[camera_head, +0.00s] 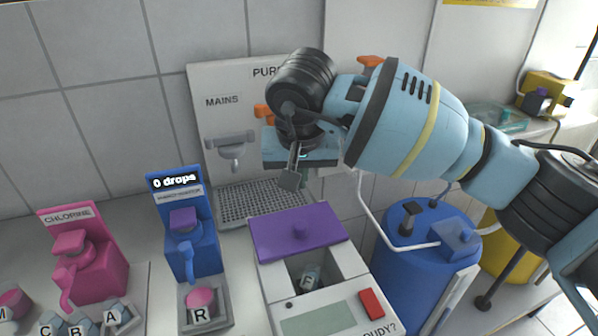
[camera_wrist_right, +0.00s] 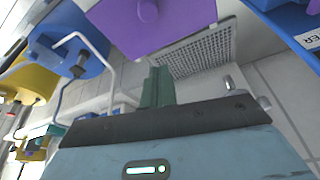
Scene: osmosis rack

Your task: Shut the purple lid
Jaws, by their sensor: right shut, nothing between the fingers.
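The purple lid (camera_head: 275,235) with a round knob lies flat across the back of the white box (camera_head: 265,285). In front of it the box's compartment is open, and a small piece marked F (camera_head: 310,277) sits inside. The lid and its knob also show at the top of the right wrist view (camera_wrist_right: 185,17). My right gripper (camera_head: 291,180) is above and behind the lid, apart from it, over the grey grate. Its green fingers (camera_wrist_right: 158,88) are shut together with nothing between them. My left gripper is not in view.
A blue dispenser (camera_head: 183,220) and a pink chlorine dispenser (camera_head: 85,255) stand to the left. A blue barrel (camera_head: 405,255) with a white pipe stands close on the right. The grate (camera_head: 240,203) and the purifier panel (camera_head: 215,85) are behind. The box front has a red button (camera_head: 372,303).

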